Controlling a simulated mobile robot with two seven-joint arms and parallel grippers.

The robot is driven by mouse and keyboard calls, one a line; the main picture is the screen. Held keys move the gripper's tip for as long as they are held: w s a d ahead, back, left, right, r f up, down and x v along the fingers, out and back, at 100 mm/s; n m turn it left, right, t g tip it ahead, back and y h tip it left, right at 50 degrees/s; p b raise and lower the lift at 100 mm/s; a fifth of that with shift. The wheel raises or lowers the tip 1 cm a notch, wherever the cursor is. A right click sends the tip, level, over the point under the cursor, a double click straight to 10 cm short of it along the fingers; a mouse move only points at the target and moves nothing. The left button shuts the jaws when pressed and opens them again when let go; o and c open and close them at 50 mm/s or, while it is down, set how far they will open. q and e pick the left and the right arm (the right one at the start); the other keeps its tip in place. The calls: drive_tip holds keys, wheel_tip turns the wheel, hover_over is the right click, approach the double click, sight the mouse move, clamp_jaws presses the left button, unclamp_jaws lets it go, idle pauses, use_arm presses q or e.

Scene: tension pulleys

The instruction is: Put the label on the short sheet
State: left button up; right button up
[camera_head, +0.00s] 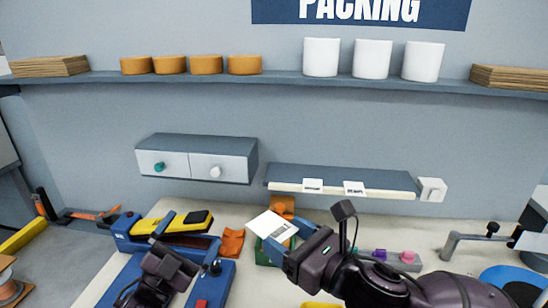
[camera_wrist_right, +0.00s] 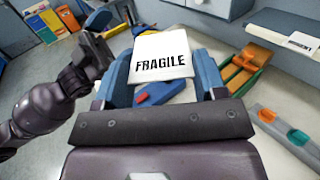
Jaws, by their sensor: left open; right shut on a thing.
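My right gripper (camera_head: 283,247) is shut on a white label (camera_head: 266,222) and holds it above the workbench. In the right wrist view the label (camera_wrist_right: 160,55) reads FRAGILE and sits between the blue fingers (camera_wrist_right: 165,85). My left gripper (camera_head: 168,265) is open at the lower left of the head view, apart from the label; its arm also shows in the right wrist view (camera_wrist_right: 55,110). I cannot make out which thing is the short sheet.
A wall shelf (camera_head: 340,176) carries two small printed cards (camera_head: 313,185) on its front edge. A two-drawer unit (camera_head: 190,163) hangs left of it. A blue-and-yellow tool (camera_head: 170,226) and orange blocks (camera_head: 232,242) lie on the bench (camera_head: 330,212). A metal-armed fixture (camera_head: 470,238) stands at right.

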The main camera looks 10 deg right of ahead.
use_arm(q)
drive_tip(key=d+r+m+g+h, duration=0.5)
drive_tip(key=r+m+g+h, duration=0.2)
drive_tip(key=r+m+h, duration=0.15)
wheel_tip(320, 180, up, 6)
drive_tip(key=m+g+y, duration=0.2)
drive_tip(key=m+g, duration=1.5)
drive_tip(key=g, duration=0.2)
hover_over(274, 227)
drive_tip(key=s, duration=0.3)
drive_tip(key=s+d+m+g+y, duration=0.2)
drive_tip(key=s+d+m+y, duration=0.2)
drive_tip(key=m+y, duration=0.3)
drive_tip(key=w+a+r+n+t+y, duration=0.1)
drive_tip(key=w+a+t+y, duration=0.1)
drive_tip(key=w+t+y, duration=0.4)
drive_tip(key=w+a+r+t+y, duration=0.1)
drive_tip(key=a+r+t+y, duration=0.15)
drive_tip(key=y, duration=0.55)
drive_tip(key=shift+t, duration=0.25)
drive_tip(key=f, duration=1.2)
drive_tip(key=shift+d+f, duration=0.2)
drive_tip(key=shift+d, duration=0.05)
drive_tip(key=shift+c, duration=0.3)
